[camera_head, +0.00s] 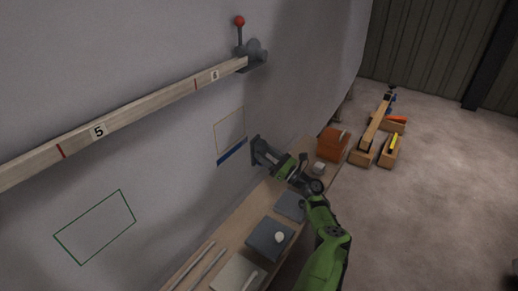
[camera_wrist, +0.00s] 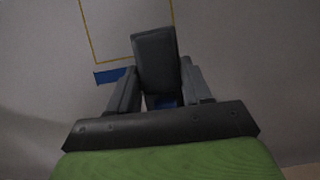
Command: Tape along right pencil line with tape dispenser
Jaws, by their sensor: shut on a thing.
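My gripper (camera_head: 279,163) is shut on the dark grey tape dispenser (camera_head: 257,150), whose face is at the wall; I cannot tell whether it touches. In the wrist view the dispenser (camera_wrist: 155,62) stands between the two fingers of my gripper (camera_wrist: 158,88). A strip of blue tape (camera_head: 231,153) lies on the wall just left of the dispenser, under a yellow-orange rectangle outline (camera_head: 229,130). The tape (camera_wrist: 111,76) also shows left of the dispenser in the wrist view, with a blue patch between the fingers. I cannot make out a pencil line.
A wooden batten (camera_head: 125,117) with numbers runs along the wall to a red-knobbed clamp (camera_head: 250,52). A green rectangle outline (camera_head: 95,227) is at lower left. The bench (camera_head: 232,226) below holds rods, grey blocks and an orange box (camera_head: 332,144). Wooden pieces lie on the floor at right.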

